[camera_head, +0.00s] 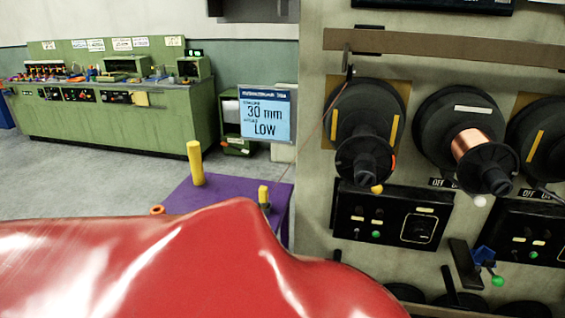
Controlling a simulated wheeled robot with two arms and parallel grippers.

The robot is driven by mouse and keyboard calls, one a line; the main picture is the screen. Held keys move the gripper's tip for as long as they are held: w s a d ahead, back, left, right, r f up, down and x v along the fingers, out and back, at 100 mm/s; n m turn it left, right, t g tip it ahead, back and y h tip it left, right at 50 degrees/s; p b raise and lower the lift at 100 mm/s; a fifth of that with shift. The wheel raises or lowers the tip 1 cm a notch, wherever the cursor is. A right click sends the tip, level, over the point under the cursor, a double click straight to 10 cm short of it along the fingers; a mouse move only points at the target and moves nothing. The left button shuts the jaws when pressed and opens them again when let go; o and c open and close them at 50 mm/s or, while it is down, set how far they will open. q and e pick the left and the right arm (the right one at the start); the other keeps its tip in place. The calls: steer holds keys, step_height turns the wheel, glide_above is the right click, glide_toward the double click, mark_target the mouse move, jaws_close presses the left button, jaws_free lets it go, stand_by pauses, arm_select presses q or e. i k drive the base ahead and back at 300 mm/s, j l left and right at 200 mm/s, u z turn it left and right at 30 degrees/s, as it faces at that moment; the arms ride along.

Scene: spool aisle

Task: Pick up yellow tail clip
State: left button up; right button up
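A small yellow piece (263,193) stands on the right part of a purple-topped table, with a dark part at its foot. It may be the yellow tail clip, but it is too small to tell. Another small yellow piece (376,189) shows at the lower edge of the left spool (366,135) on the panel. Neither of my grippers can be made out in the head view. The near part of the purple table is hidden behind a large red surface close to the camera.
The purple table (228,192) also holds a yellow post (195,163) and an orange ring (157,210). A copper-wound spool (468,140) is on the panel at right. A blue sign (265,116) reads 30 mm LOW. A green console (115,115) stands behind open floor.

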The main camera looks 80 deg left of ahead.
mark_target(263, 190)
steer(key=u, duration=2.8)
